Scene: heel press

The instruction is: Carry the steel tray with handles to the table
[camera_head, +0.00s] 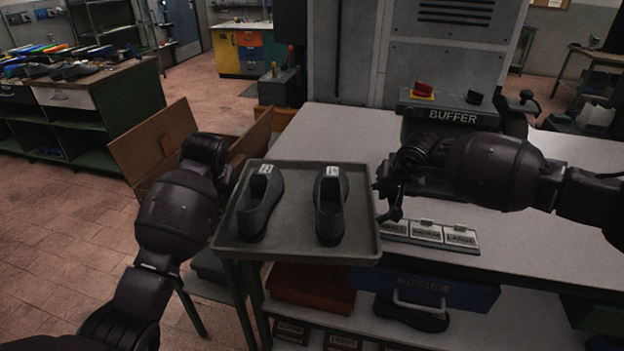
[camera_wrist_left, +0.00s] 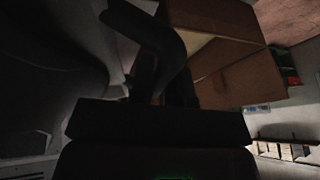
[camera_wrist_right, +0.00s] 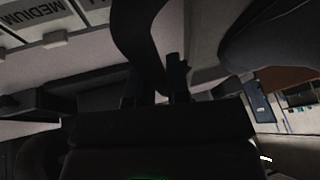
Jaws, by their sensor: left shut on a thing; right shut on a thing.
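The steel tray (camera_head: 290,240) is a dark grey flat tray with a low rim, in the middle of the head view. Two dark shoes with white labels, a left-hand one (camera_head: 260,205) and a right-hand one (camera_head: 330,208), stand upright on it. My left gripper (camera_head: 226,180) is at the tray's left side and my right gripper (camera_head: 388,190) at its right side, both shut on the tray's handles. The handles are largely hidden in the head view; dark curved bars show at the jaws in the left wrist view (camera_wrist_left: 160,85) and right wrist view (camera_wrist_right: 160,85).
The light-topped table (camera_head: 540,255) extends right of the tray, with a BUFFER machine (camera_head: 450,112) at its back. Labelled size plates (camera_head: 430,232) lie just right of the tray. A blue drawer (camera_head: 430,288) is below. An open cardboard box (camera_head: 150,145) stands behind my left arm.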

